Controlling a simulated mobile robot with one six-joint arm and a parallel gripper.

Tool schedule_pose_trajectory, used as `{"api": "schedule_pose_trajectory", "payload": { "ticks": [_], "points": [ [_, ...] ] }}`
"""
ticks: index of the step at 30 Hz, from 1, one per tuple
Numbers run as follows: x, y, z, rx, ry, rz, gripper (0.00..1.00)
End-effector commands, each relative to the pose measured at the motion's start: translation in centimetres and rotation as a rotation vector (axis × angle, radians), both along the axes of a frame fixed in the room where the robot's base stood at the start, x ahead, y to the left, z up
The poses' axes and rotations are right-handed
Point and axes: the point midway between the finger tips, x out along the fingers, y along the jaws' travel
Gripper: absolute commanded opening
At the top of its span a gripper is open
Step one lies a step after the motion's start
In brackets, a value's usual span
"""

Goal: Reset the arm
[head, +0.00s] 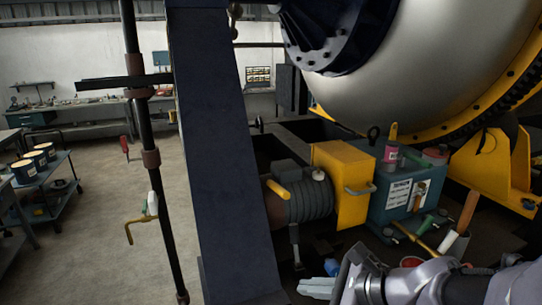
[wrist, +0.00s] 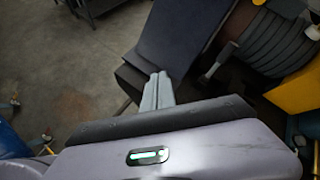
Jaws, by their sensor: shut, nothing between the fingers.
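My gripper (head: 316,287) shows at the bottom of the head view, right of centre, with its pale fingers pointing left. The rest of my arm reaches in from the bottom right. In the wrist view my gripper (wrist: 157,92) has its two grey fingers together, shut and empty. They show in front of the foot of the dark blue slanted beam (head: 215,150), which is also in the wrist view (wrist: 165,35). I cannot tell the gap between the fingers and the beam.
A yellow box (head: 340,180) with a ribbed motor (head: 307,202) stands above my gripper in the head view. A teal toolbox (head: 385,215) is to its right. A large silver tank (head: 425,65) hangs over them. Open floor (head: 110,230) lies left.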

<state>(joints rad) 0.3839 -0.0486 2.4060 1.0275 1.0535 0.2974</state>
Motion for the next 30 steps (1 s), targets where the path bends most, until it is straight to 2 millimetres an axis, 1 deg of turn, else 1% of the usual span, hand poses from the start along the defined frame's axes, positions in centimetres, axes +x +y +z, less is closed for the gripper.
{"api": "schedule_pose_trajectory", "payload": {
  "ticks": [1,2,3,5,6,9,12,15,18,30],
  "points": [
    [-2.2,1.6,-4.9,-0.115,-0.052,0.129,0.0],
    [-3.6,2.3,-6.3,-0.191,-0.082,0.21,0.0],
    [-5.4,3.0,-8.3,-0.294,-0.123,0.316,0.0],
    [-8.0,3.5,-11.3,-0.451,-0.189,0.47,0.0],
    [-9.6,3.5,-13.3,-0.555,-0.234,0.568,0.0],
    [-12.7,2.7,-17.8,-0.811,-0.343,0.787,0.0],
    [-14.6,1.4,-20.8,-1.02,-0.428,0.947,0.0],
    [-15.5,0.3,-22.0,-1.16,-0.481,1.04,0.0],
    [-15.9,-0.3,-22.2,-1.223,-0.501,1.08,0.0],
    [-15.9,-0.4,-22.1,-1.232,-0.503,1.085,0.0]
  ]
}}
